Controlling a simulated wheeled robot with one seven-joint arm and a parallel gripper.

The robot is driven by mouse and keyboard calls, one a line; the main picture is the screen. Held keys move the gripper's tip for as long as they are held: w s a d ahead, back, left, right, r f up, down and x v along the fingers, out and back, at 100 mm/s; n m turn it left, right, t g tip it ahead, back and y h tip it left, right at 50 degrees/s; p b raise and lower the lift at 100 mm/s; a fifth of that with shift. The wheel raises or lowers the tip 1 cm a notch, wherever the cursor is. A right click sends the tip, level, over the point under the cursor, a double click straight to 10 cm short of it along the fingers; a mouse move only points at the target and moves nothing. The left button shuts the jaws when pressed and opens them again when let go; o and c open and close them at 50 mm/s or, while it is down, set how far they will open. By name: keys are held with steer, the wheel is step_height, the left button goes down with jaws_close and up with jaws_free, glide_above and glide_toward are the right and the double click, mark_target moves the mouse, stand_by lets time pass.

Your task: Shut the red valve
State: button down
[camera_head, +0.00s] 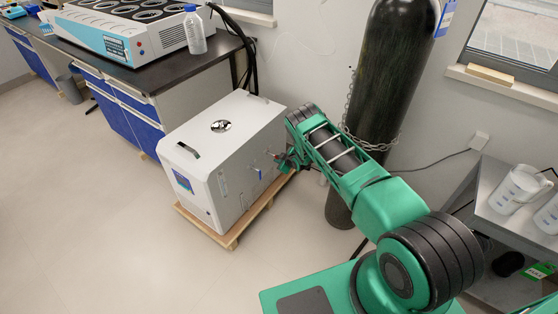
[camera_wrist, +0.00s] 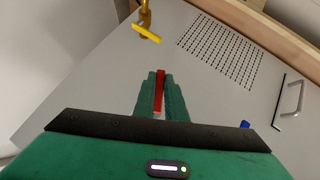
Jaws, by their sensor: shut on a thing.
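The red valve (camera_wrist: 159,92) shows in the wrist view as a narrow red handle between my two green fingers. My gripper (camera_wrist: 160,105) is shut on this handle, close to the grey side panel of a white machine (camera_wrist: 215,105). The valve's stem and base are hidden behind the fingers. In the head view my gripper (camera_head: 284,163) is at the right side of the white machine (camera_head: 213,130), and a little red shows beside it. A yellow-handled valve (camera_wrist: 146,33) on a brass pipe sits farther up the same panel.
The machine stands on a wooden pallet (camera_head: 232,240). A black gas cylinder (camera_head: 390,80), chained to the wall, stands close behind my arm. A dark bench (camera_head: 95,48) is at the left and a grey shelf (camera_head: 490,215) at the right. The floor at left is clear.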

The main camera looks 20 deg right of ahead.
steer(key=g+y, duration=0.1)
steer(key=m+y, duration=0.1)
steer(key=s+m+g+y, duration=0.1)
steer(key=shift+a+f+g, duration=0.25)
steer(key=shift+f+g, duration=0.05)
steer(key=shift+f, duration=0.1)
steer(key=shift+m, duration=0.3)
steer(key=c, duration=1.8)
jaws_free()
steer(key=shift+a+r, duration=0.1)
steer(key=shift+w, duration=0.1)
